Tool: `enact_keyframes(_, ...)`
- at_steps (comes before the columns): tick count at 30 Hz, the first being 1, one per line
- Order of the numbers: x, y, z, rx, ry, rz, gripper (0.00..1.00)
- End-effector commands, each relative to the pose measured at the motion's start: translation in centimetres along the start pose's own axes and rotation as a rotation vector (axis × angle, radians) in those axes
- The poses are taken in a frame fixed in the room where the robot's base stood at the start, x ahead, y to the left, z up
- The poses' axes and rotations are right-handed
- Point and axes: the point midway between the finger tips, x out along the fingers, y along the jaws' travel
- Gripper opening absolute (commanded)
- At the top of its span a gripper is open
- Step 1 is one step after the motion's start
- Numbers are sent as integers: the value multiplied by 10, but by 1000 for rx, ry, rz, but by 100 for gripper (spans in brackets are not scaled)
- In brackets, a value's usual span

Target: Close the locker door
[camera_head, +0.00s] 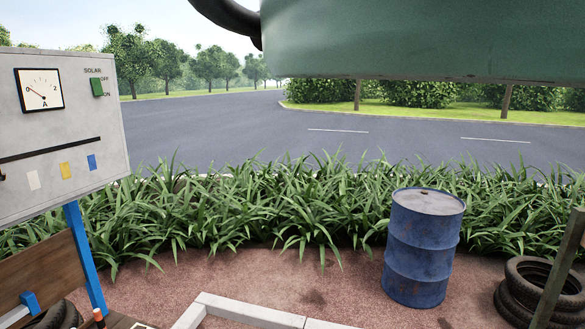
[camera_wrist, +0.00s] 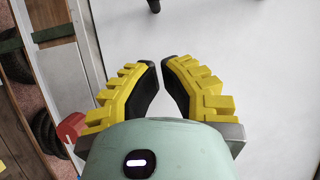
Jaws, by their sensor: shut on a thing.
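My gripper (camera_wrist: 166,78) shows in the wrist view, with yellow ribbed fingers and dark inner pads. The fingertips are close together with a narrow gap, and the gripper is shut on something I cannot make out. A large, flat, pale panel (camera_wrist: 240,60) fills the view behind and right of the fingers. It may be the locker door, but no hinge or frame shows to confirm it. A small dark part (camera_wrist: 153,5) shows at the panel's top edge. The head view shows neither the gripper nor a locker door.
In the head view, a white panel with a gauge (camera_head: 80,125) stands at left on blue legs. A blue barrel (camera_head: 422,250) and stacked tyres (camera_head: 540,285) stand at right. Pale kerb pieces (camera_head: 250,312) lie in front. In the wrist view, a red part (camera_wrist: 70,128) is at left.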

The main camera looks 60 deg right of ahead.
Motion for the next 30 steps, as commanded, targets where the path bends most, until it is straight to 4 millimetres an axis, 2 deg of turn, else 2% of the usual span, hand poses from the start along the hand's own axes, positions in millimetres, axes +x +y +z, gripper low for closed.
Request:
enact_keyframes(18, -51, 3, 0, 2, 2, -3, 0)
enact_keyframes(30, -73, 0, 1, 0, -1, -1, 0)
